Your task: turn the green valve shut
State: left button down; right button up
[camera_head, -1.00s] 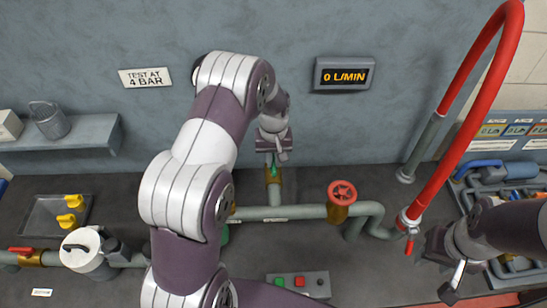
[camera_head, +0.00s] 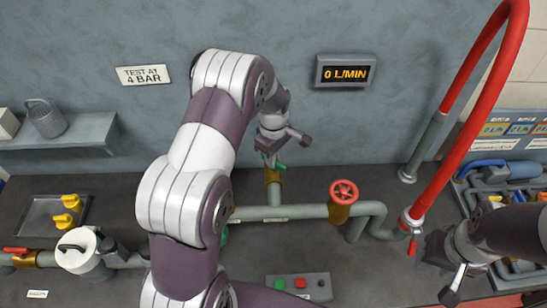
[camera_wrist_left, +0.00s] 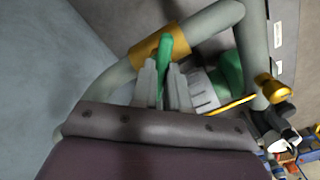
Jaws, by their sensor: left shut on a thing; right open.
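The green valve (camera_head: 280,168) is a small green lever on a brass body (camera_head: 274,177) atop a short vertical grey pipe at the back of the bench. My left gripper (camera_head: 268,160) is at the valve. In the left wrist view its two grey fingers (camera_wrist_left: 162,88) are shut on the green lever (camera_wrist_left: 166,60), next to the brass collar (camera_wrist_left: 159,46). In the head view the green lever sticks out to the right of the fingers. My right gripper (camera_head: 449,278) is open and empty at the right, below the red hose.
A red handwheel (camera_head: 344,192) stands on the grey pipe to the right. A red hose (camera_head: 468,120) rises from the pipe end. A button box (camera_head: 300,286) sits in front. The wall display (camera_head: 343,71) reads 0 L/MIN. A tray (camera_head: 40,213) with yellow parts lies at left.

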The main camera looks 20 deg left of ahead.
pick_arm(q)
jog(key=n, duration=0.4)
jog(key=shift+w, duration=0.1)
jog(key=shift+r+n+b, duration=0.1)
jog(key=shift+n+b, duration=0.35)
jog(key=shift+n, duration=1.65)
jog(key=c, duration=1.1)
grip_release()
notch_tip(320, 180, up, 8)
jog(key=shift+r+b, duration=0.1)
jog(key=shift+b, duration=1.05)
notch_tip(320, 180, up, 4)
jog(key=p, duration=0.4)
jog(key=shift+r, duration=0.2)
